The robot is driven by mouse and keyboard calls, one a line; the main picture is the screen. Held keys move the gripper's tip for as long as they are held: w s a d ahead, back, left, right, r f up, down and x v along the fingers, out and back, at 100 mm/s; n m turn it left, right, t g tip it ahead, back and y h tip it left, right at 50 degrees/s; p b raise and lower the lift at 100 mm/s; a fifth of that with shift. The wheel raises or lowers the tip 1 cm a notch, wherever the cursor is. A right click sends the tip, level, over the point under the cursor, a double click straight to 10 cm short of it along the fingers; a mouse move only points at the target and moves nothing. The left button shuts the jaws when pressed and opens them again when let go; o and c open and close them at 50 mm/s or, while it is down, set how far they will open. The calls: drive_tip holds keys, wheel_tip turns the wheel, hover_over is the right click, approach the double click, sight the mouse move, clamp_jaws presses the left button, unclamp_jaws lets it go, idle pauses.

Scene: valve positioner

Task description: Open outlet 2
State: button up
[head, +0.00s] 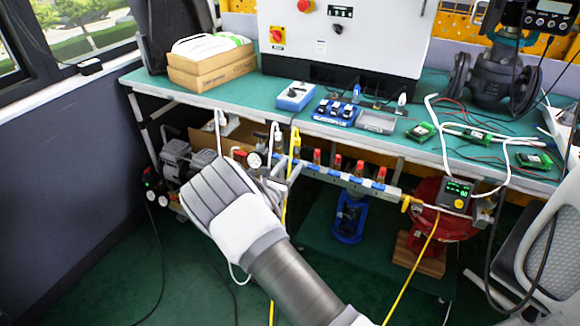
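A manifold bar (345,181) with blue fittings runs below the front edge of the workbench. Several red-topped outlet valves (337,162) stand upright along it. I cannot read any number on them, so I cannot tell which one is outlet 2. My gripper (283,174) is at the left end of the manifold, close to its leftmost fittings. My grey and white wrist covers part of that end. The fingers are small and partly hidden, so I cannot tell whether they are open or touching anything.
The green workbench (410,150) carries a cardboard box (212,68), blue trays and circuit boards. A round gauge (254,160) sits left of the manifold. A display box (455,194) and yellow hose (411,268) are at its right. A chair (540,235) stands far right.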

clamp_jaws()
drive_tip(key=shift+m, duration=0.4)
drive_tip(key=m, duration=0.2)
drive_tip(key=m+b, duration=0.1)
drive_tip(key=shift+f+m+b, duration=0.2)
drive_tip(key=shift+m+b, duration=0.1)
drive_tip(key=shift+m, duration=0.1)
drive_tip(key=m+b, duration=0.2)
drive_tip(key=m, duration=0.2)
drive_tip(key=m+b, duration=0.3)
drive_tip(key=m, duration=0.2)
drive_tip(key=shift+s+d, duration=0.1)
drive_tip(key=m, duration=0.4)
drive_tip(key=shift+m, duration=0.3)
